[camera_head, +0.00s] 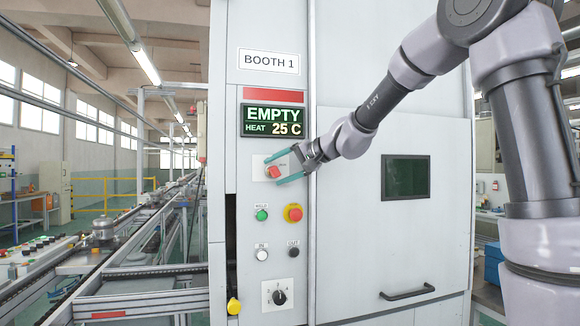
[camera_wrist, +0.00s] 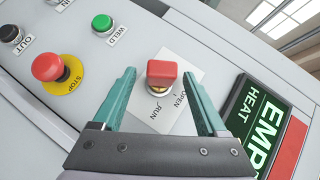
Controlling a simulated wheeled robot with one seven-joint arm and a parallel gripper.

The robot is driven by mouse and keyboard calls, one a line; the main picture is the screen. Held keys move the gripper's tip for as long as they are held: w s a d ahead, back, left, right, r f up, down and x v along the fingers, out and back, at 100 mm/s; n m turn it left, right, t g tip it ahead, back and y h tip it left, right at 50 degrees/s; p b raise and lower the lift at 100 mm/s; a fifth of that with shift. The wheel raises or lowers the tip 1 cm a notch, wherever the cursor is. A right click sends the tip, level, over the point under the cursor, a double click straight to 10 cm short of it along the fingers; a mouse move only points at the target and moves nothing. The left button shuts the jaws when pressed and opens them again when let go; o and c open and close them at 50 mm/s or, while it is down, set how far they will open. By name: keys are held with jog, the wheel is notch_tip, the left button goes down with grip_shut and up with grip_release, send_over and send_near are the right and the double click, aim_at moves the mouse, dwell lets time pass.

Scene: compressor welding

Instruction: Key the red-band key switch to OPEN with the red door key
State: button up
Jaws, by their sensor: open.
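The red door key (camera_head: 274,172) sits in the key switch on the front panel of Booth 1, below the display. I cannot tell for sure which word the key points to. My gripper (camera_wrist: 158,76) is open, its teal fingers on either side of the key head, with visible gaps. The head view also shows my gripper (camera_head: 276,169) at the switch.
Above the switch are a display (camera_head: 273,121) reading EMPTY, HEAT 25 C, and a red band (camera_head: 273,95). Below are a green WELD button (camera_head: 262,215), a red stop button (camera_head: 293,213) on yellow, and a black rotary knob (camera_head: 279,297). The booth door (camera_head: 400,250) is at right.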

jog(key=shift+w+a+f, duration=0.1)
jog(key=shift+w+a, duration=0.05)
jog(key=shift+a, duration=0.15)
grip_shut()
dwell(1.6)
jog(key=n+h, duration=0.2)
jog(key=h, duration=0.2)
jog(key=shift+a+n, duration=0.15)
jog(key=shift+n, duration=0.25)
jog(key=shift+h, duration=0.3)
